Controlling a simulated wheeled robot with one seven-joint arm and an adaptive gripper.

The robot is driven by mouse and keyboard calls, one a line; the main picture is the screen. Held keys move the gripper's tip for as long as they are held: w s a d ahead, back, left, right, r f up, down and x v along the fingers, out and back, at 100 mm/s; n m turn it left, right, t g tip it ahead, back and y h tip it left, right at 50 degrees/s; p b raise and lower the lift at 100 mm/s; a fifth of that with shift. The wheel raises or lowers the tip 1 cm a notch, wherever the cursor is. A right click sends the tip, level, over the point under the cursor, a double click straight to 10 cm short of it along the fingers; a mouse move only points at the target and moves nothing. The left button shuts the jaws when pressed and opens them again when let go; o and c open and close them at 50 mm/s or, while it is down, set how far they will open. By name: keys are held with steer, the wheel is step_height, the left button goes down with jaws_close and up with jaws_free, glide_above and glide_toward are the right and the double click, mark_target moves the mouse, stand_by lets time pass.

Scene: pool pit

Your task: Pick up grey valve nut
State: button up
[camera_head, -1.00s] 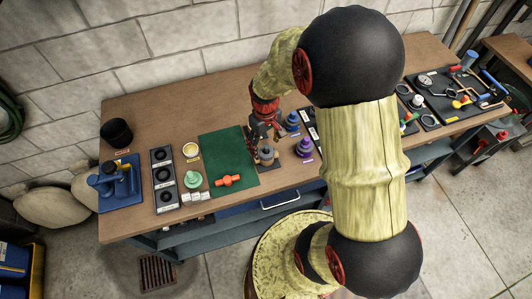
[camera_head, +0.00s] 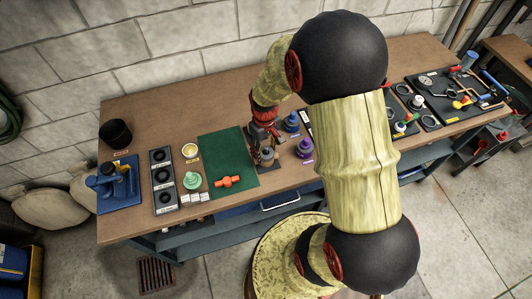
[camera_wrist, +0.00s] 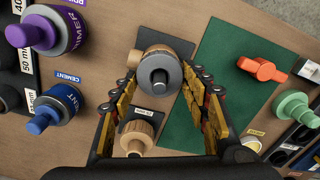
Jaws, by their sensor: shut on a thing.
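The grey valve nut (camera_wrist: 158,72) is a round dark-grey piece with a paler stub on its top, seen from above in the wrist view. A pale wooden piece shows beneath it. My gripper (camera_wrist: 160,72) has its two yellow-padded fingers on either side of the grey nut and is shut on it. In the head view my gripper (camera_head: 262,146) points down at the right edge of the green mat (camera_head: 222,148), with the small grey nut (camera_head: 267,154) at its fingertips. Whether the nut is clear of the surface cannot be told.
Purple primer (camera_head: 304,147) and blue cement (camera_head: 292,122) bottles stand to the right. An orange valve (camera_head: 227,182) lies on the mat. A pale green fitting (camera_head: 192,180) stands left. The mat's middle is bare.

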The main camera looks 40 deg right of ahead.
steer(key=shift+c, duration=0.8)
steer(key=shift+r, duration=0.1)
steer(key=shift+r, duration=0.65)
step_height(320, 180, up, 2)
steer(key=shift+s+r+p, duration=0.15)
steer(key=shift+r+p, duration=0.05)
steer(key=shift+p, duration=0.15)
steer(key=s+r+p, duration=0.2)
steer(key=s+r, duration=0.7)
steer(key=s, duration=0.5)
step_height(320, 180, up, 7)
steer(key=p, duration=0.6)
steer(key=shift+w+d, duration=0.15)
steer(key=shift+d, duration=0.1)
steer(key=shift+r, duration=0.1)
